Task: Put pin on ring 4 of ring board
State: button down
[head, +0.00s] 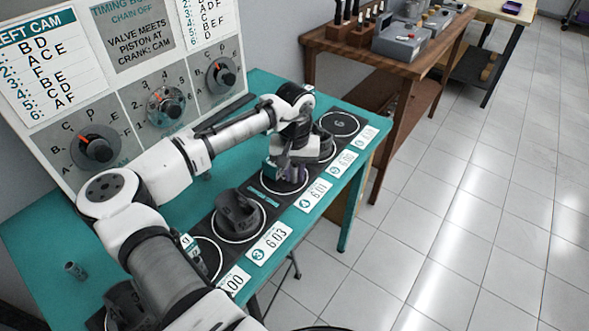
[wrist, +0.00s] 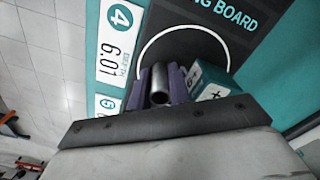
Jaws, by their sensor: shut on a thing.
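My gripper (head: 290,175) is over ring 4 of the ring board, its purple fingers pointing down. In the wrist view, my gripper (wrist: 160,88) is shut on the pin (wrist: 161,86), a short grey metal tube. Ring 4 (wrist: 150,48), a white circle on the dark ring board (wrist: 195,18), lies beyond the fingertips, beside the card marked 4, 6.01 (wrist: 120,45). The pin's far end and its gap to the board cannot be made out. A small teal labelled block (wrist: 214,92) shows beside the right finger.
A dark piston (head: 238,212) stands on ring 3. Another dark part (head: 325,146) stands beyond my gripper, partly hidden. A loose grey cylinder (head: 75,270) stands on the teal table at left. A dial panel (head: 130,75) rises behind.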

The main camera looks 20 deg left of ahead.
aim_at(295, 166)
jog(key=shift+f, duration=0.2)
jog(key=c, duration=1.6)
grip_release()
jog(key=shift+r, duration=0.1)
notch_tip(295, 166, up, 12)
jog(key=b, duration=0.3)
jog(key=shift+r, duration=0.15)
